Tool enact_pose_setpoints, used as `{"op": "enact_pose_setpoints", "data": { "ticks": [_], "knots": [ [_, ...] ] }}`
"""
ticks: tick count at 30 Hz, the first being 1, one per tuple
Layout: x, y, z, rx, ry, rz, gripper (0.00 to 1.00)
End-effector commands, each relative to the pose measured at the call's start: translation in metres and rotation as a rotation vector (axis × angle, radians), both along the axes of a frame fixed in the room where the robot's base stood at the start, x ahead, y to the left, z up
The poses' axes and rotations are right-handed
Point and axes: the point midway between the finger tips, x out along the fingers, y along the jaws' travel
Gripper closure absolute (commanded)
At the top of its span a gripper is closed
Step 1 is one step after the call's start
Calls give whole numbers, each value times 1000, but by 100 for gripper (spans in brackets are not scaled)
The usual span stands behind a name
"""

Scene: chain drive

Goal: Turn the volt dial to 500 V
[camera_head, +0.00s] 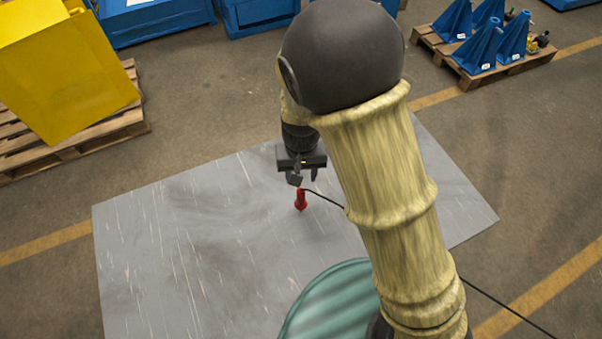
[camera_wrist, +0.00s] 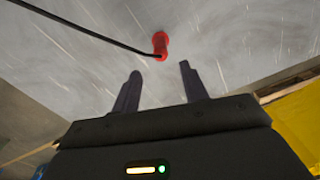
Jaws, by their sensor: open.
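No volt dial or meter can be made out in either view. My gripper (camera_head: 304,178) is over the grey metal table top (camera_head: 190,250), with its two fingers apart and nothing between them. A small red piece (camera_head: 300,200) with a thin black cable is just beyond the fingertips in the head view. In the wrist view the red piece (camera_wrist: 160,45) lies ahead of the gap between the open fingers (camera_wrist: 160,72), apart from them. My arm covers part of the table's right side in the head view.
The black cable (camera_head: 326,198) runs from the red piece to the right, passing behind my arm. A yellow bin (camera_head: 65,70) stands on a pallet at the upper left. Blue stands (camera_head: 480,45) sit on a pallet at the upper right. The table's left part is clear.

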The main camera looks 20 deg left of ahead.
Motion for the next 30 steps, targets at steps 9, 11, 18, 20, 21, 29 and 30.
{"op": "enact_pose_setpoints", "data": {
  "ticks": [9,11,18,20,21,29,30],
  "knots": [
    [0,0,0,0,0,0,56],
    [0,0,0,0,0,0,56],
    [8,-21,11,15,-7,-36,56],
    [13,-37,19,25,-13,-61,56],
    [16,-50,25,33,-18,-81,56],
    [22,-144,66,71,-78,-211,56],
    [21,-158,72,74,-91,-231,56]
  ]
}}
